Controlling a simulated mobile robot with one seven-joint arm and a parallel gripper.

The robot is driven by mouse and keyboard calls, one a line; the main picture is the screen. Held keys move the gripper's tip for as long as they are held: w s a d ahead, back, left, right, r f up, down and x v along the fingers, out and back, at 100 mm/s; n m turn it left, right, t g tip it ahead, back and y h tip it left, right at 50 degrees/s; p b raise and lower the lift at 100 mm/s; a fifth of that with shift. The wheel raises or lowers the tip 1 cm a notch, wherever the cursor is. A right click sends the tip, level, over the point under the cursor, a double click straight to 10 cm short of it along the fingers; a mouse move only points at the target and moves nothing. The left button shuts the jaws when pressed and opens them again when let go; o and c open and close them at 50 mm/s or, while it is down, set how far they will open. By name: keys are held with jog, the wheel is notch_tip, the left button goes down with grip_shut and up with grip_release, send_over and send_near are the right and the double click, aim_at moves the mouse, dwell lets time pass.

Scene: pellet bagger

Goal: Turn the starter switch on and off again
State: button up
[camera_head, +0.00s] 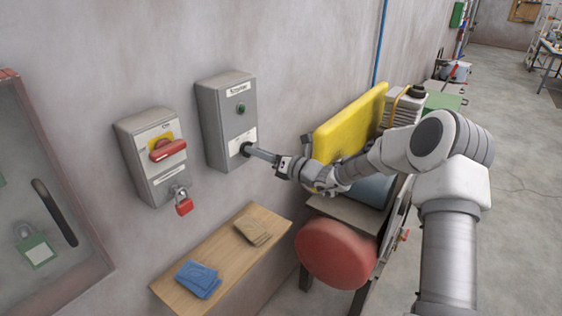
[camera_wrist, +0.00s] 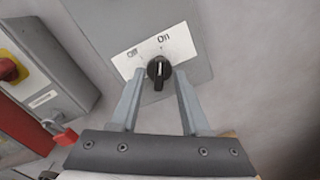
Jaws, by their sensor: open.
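The starter box (camera_head: 222,112) is a grey wall box with a label and a green button or lamp near its top. Its black rotary switch (camera_wrist: 158,68) sits on a white plate marked Off and On in the wrist view. The knob's white line points up, close to the On mark. My gripper (camera_wrist: 160,78) is open, with one finger on each side of the knob; I cannot tell whether either finger touches it. In the head view my gripper (camera_head: 250,150) reaches the lower part of the box and hides most of the switch.
Left of the starter stands a grey box with a red handle (camera_head: 168,149) on yellow and a red padlock (camera_head: 184,206). A wooden shelf (camera_head: 190,289) below holds blue and tan cloths. A yellow guard (camera_head: 348,122) and a red round part (camera_head: 336,253) stand near my arm.

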jog(key=b+v, duration=0.2)
jog(key=v, duration=1.4)
jog(key=shift+s+d, duration=0.2)
jog(key=s+a+r+n+g+h, duration=0.1)
jog(key=s+a+n+g+h, duration=0.2)
jog(key=s+n, duration=0.45)
jog(key=s+a+n+g+h, duration=0.1)
jog(key=s+a+n+g, duration=0.2)
jog(key=s+n+g, duration=0.35)
jog(key=s+d+r+n+t+h, duration=0.2)
jog(key=s+d+n+h, duration=0.3)
jog(key=s+n, duration=0.4)
jog(key=s+d+r+n+t+h, duration=0.2)
jog(key=s+d+r+n+h, duration=0.2)
jog(key=s+n, duration=0.4)
jog(key=shift+s+d+n+h, duration=0.4)
jog(key=shift+s+d+h, duration=0.2)
jog(key=shift+s+d, duration=0.4)
jog(key=shift+w, duration=0.2)
